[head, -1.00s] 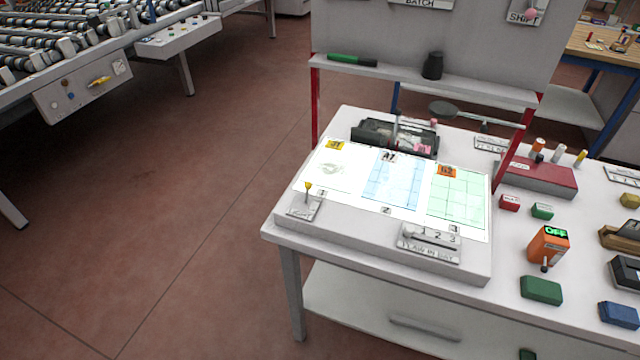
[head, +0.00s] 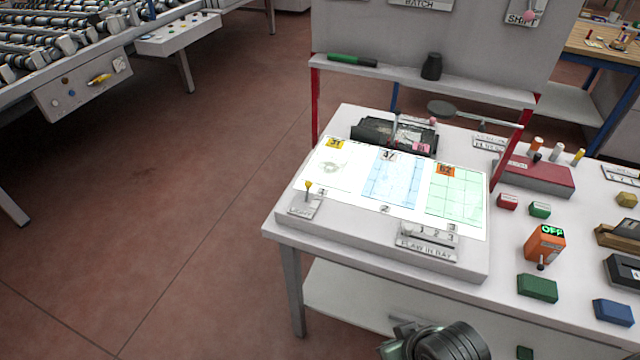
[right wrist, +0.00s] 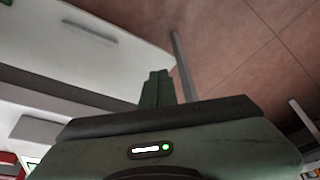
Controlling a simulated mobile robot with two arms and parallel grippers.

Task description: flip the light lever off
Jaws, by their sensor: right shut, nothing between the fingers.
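The light lever (head: 308,188) has a yellow tip and stands up from a small plate marked LIGHT at the front left corner of the light table (head: 345,222). The table's panel is lit bright white, with three sheets on it. My right gripper (head: 398,338) is low at the bottom of the head view, in front of the bench and well to the right of the lever, not touching it. In the right wrist view its dark green fingers (right wrist: 156,88) are shut together and empty. The lever is not visible there. My left gripper is not in view.
A plate with a 1-2-3 selector (head: 428,240) sits at the table's front right. A shelf (head: 420,78) on red posts rises behind. Floor left of the bench is clear.

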